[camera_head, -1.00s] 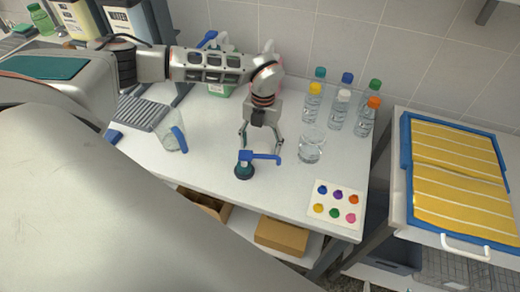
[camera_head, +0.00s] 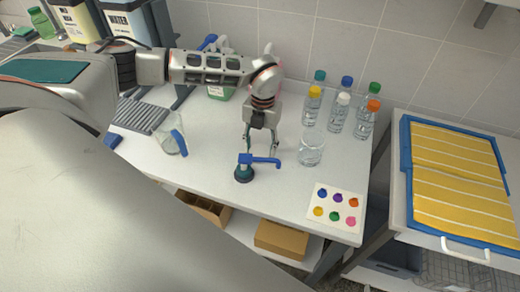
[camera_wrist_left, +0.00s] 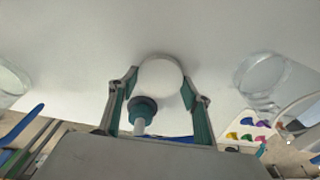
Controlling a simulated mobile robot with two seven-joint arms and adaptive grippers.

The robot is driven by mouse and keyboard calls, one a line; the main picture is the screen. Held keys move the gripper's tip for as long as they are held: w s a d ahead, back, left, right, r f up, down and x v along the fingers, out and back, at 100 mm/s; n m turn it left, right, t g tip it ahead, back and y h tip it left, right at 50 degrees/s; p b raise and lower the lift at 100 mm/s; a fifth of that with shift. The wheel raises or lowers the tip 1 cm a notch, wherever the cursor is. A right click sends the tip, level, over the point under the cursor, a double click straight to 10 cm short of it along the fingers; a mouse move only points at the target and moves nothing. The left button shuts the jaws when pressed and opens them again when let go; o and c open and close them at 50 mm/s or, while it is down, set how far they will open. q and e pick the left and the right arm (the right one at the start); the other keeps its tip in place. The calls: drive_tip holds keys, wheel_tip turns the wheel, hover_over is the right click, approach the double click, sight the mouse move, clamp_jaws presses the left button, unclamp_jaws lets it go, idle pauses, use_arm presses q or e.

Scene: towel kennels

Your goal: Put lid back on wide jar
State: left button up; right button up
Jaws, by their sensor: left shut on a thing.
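The wide jar (camera_head: 311,151) is a clear, open-topped vessel standing on the white table, right of my left gripper. It also shows in the left wrist view (camera_wrist_left: 262,76). My left gripper (camera_head: 261,150) points down and is shut on a round white disc, the lid (camera_wrist_left: 160,76), which sits between the fingertips in the left wrist view. In the head view the lid barely stands out against the white table, and I cannot tell whether it still touches the table. My right gripper is not in view.
A teal-based tool with a blue handle (camera_head: 244,172) stands just in front of the gripper. A clear blue-handled pitcher (camera_head: 171,136) is to the left. Several capped bottles (camera_head: 338,109) stand behind the jar. A colour-dot card (camera_head: 336,207) lies front right.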

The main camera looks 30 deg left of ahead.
sight(260, 152)
use_arm(q)
wheel_tip(260, 152, up, 20)
drive_tip(key=shift+f, duration=0.25)
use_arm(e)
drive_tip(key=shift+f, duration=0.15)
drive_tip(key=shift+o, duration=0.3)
